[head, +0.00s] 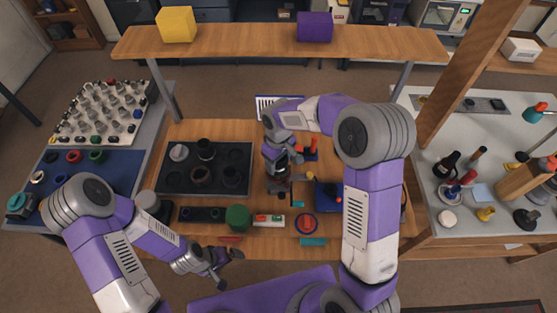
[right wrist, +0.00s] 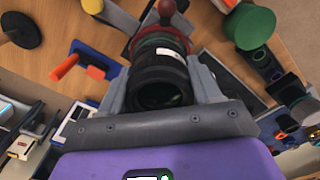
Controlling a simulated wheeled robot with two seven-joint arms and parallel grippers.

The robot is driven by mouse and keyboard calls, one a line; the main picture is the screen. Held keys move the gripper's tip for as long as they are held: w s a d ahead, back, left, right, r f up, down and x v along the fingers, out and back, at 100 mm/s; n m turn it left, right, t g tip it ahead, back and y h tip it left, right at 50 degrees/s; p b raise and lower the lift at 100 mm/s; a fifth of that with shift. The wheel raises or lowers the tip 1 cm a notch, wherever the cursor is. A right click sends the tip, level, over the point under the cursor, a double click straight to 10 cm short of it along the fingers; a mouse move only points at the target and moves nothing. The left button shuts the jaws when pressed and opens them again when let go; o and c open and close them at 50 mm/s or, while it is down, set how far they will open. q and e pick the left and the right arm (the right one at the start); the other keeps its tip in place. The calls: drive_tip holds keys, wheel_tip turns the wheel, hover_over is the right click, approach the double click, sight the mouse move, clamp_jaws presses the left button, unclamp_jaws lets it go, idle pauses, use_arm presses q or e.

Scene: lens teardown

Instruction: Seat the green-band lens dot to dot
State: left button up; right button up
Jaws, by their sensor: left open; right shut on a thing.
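My right gripper (head: 281,183) is shut on a black lens barrel, which shows best in the right wrist view (right wrist: 158,78). A dull green band (right wrist: 160,42) circles the barrel's far part, and a white mark sits on its side. The barrel's open dark end faces the camera. Beyond it is a dark red round part (right wrist: 165,12); I cannot tell if they touch. No alignment dots can be made out. My left gripper (head: 222,276) is open and empty near the table's front edge.
A dark tray (head: 232,151) holds several black lens parts. A green cylinder (head: 238,217) and a red-and-purple round piece (head: 306,224) stand near the front. A blue block (head: 327,196) is right of the gripper. A wooden shelf (head: 270,43) spans the back.

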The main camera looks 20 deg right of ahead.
drive_tip(key=shift+f, duration=0.15)
drive_tip(key=o, duration=1.4)
drive_tip(key=shift+c, duration=0.2)
wheel_tip(320, 180, up, 8)
drive_tip(key=shift+f, duration=0.15)
drive_tip(key=shift+f, duration=0.1)
